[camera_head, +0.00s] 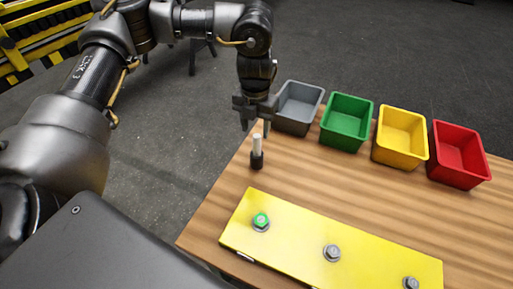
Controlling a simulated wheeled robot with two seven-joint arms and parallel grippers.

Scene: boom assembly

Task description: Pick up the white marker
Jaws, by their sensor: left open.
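The white marker (257,144) stands upright on the wooden table near its left edge. Its lower part is black and its upper part is white. My left gripper (256,126) is open and points down just above the marker's top. I cannot tell whether the fingertips are beside the marker or still above it. No right gripper shows in the head view.
A grey bin (299,106), green bin (346,122), yellow bin (400,137) and red bin (459,154) stand in a row behind the marker. A yellow plate (300,237) with several bolts, one marked green, lies in front. Bare wood (330,180) lies between.

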